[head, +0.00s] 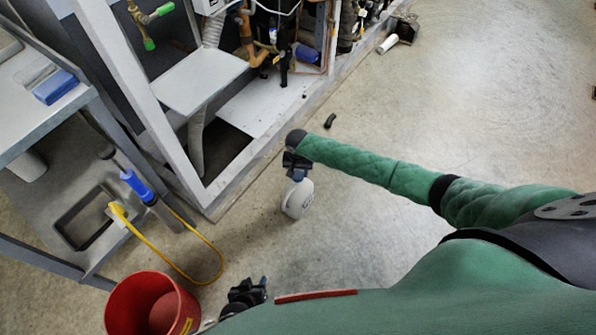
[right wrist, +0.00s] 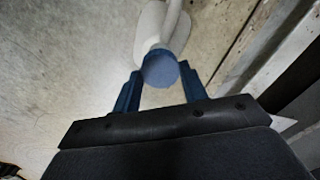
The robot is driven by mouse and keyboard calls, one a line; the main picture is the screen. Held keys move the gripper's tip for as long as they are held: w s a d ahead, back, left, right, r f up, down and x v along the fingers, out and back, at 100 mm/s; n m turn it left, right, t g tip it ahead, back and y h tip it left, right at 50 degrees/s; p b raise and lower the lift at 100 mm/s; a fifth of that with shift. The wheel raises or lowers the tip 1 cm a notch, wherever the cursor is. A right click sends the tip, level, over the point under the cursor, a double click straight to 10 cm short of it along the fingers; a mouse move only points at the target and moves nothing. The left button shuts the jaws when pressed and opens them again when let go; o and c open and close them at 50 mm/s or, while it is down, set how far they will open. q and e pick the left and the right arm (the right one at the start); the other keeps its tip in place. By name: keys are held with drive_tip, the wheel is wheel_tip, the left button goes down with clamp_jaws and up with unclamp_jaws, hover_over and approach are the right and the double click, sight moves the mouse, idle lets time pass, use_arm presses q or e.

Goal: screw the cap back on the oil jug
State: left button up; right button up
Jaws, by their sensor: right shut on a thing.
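The white oil jug (head: 297,201) stands on the concrete floor beside the rack's base; its pale body and handle also show in the right wrist view (right wrist: 170,22). My right gripper (head: 298,174) reaches down over the jug's top. In the right wrist view, its two blue fingers (right wrist: 161,82) sit either side of the round blue cap (right wrist: 160,69) and are shut on it. The cap is at the jug's mouth; I cannot tell how tightly it sits, and the neck is hidden. My left gripper (head: 248,291) is low at the bottom, away from the jug; its jaw opening is unclear.
The compressor rack's frame (head: 150,110) rises left of the jug. A red bucket (head: 120,301) stands at the lower left, near a grey cart with a blue-handled tool (head: 137,187) and yellow hose (head: 187,279). A small black piece (head: 330,121) lies beyond. Floor to the right is clear.

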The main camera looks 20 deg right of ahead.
drive_tip(key=shift+f, duration=0.15)
idle(0.3)
drive_tip(key=shift+p, duration=0.9)
idle(0.5)
drive_tip(key=shift+f+p, duration=0.55)
drive_tip(key=shift+f, duration=0.3)
idle(1.1)
drive_tip(key=o, duration=1)
drive_tip(key=c, duration=0.9)
drive_tip(key=shift+o, duration=0.2)
